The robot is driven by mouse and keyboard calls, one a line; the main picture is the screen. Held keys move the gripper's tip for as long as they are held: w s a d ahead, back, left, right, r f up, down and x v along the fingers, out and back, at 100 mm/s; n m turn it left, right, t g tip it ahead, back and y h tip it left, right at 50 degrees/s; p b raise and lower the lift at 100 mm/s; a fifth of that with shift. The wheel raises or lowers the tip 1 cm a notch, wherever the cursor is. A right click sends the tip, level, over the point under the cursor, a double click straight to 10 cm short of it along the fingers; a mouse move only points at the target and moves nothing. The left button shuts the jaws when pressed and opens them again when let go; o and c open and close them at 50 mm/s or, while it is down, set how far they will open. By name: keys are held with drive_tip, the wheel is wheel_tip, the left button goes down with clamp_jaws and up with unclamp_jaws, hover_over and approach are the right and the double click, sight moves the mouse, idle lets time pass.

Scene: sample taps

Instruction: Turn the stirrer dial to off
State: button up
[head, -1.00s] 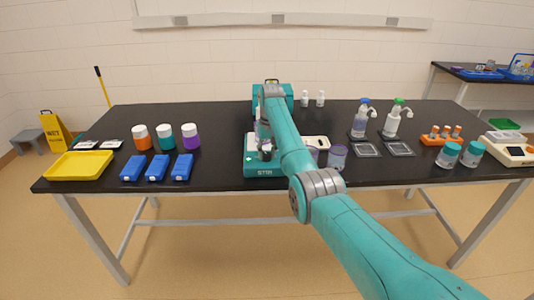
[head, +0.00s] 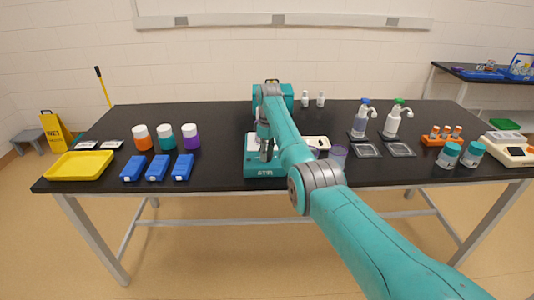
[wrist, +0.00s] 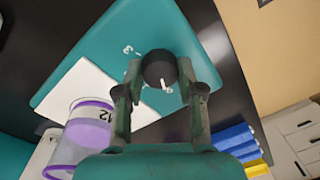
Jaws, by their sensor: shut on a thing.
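The teal stirrer (head: 262,171) stands on the black bench with its front towards me, partly hidden by my arm in the head view. In the wrist view its teal top (wrist: 80,75) carries a white plate (wrist: 85,88) and a black round dial (wrist: 159,66). A short white mark shows on the dial's lower side, and a white "3" is printed to its left. My gripper (wrist: 160,80) has its two fingers on opposite sides of the dial, closed on it. In the head view my gripper (head: 267,154) is low over the stirrer's front.
A purple-banded clear container (wrist: 85,135) marked 12 is close left of my fingers. Purple-rimmed containers (head: 338,152) stand right of the stirrer. Blue boxes (head: 157,168), lidded jars (head: 165,137) and a yellow tray (head: 80,165) are to the left, wash bottles (head: 391,122) to the right.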

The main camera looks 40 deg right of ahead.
sight(268, 154)
idle(0.4)
drive_tip(key=o, duration=1.1)
drive_tip(key=shift+o, duration=0.2)
wheel_tip(268, 154, up, 12)
drive_tip(key=shift+w+d, duration=0.15)
drive_tip(key=shift+d, duration=0.15)
